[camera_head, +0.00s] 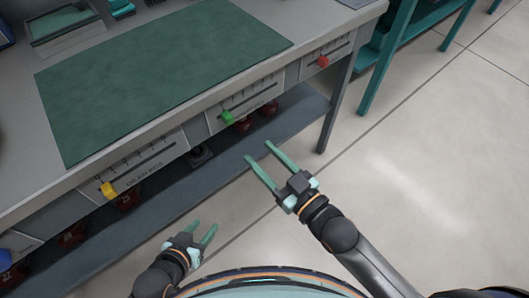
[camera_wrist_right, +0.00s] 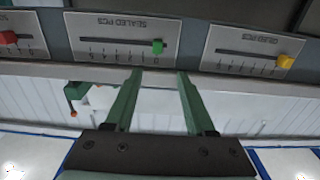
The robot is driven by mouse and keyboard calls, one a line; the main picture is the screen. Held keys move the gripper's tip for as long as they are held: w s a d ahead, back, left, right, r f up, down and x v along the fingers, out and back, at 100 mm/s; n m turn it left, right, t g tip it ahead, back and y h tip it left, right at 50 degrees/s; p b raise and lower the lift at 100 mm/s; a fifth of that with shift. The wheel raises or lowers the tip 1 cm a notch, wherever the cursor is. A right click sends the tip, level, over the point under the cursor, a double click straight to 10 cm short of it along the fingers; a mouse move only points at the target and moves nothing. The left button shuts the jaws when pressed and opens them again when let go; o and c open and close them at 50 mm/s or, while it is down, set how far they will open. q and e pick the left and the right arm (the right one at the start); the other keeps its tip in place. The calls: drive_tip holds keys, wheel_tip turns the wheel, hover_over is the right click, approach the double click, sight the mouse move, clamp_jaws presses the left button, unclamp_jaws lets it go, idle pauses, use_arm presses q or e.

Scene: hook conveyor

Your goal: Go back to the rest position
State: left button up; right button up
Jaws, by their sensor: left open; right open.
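My right gripper (camera_head: 258,152) is open and empty, held in front of the workbench's front edge with its two green fingers apart. In the right wrist view my right gripper (camera_wrist_right: 158,76) points at the bench front, its fingertips just below the panel with the green slider (camera_wrist_right: 158,46). My left gripper (camera_head: 202,229) is open and empty, low in front of the bench near the bottom of the head view. Neither gripper visibly touches anything.
The grey workbench (camera_head: 20,180) carries a green mat (camera_head: 160,75). Its front has a yellow slider (camera_head: 108,189), a green slider (camera_head: 227,117) and a red slider (camera_head: 323,61). A lower shelf (camera_head: 300,107) holds dark red items. The floor (camera_head: 430,180) at right is clear.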

idle(0.5)
drive_tip(key=s+d+f+m+g+h, duration=0.2)
drive_tip(key=s+d+f+g+h, duration=0.25)
drive_tip(key=f, duration=0.45)
drive_tip(key=s+d+f+m+g+h, duration=0.1)
drive_tip(key=s+d+f+m+h, duration=0.2)
drive_tip(key=s+d+f, duration=0.35)
use_arm(q)
drive_tip(key=s+a+r+p, duration=0.1)
drive_tip(key=a+r+p, duration=0.2)
drive_tip(key=r+p, duration=0.8)
drive_tip(key=p, duration=0.4)
drive_tip(key=shift+s+r+n+y, duration=0.25)
drive_tip(key=shift+s+n+y, duration=0.05)
drive_tip(key=shift+y, duration=0.1)
use_arm(e)
drive_tip(key=d+r, duration=0.3)
drive_tip(key=r, duration=0.7)
drive_tip(key=shift+d+h, duration=0.35)
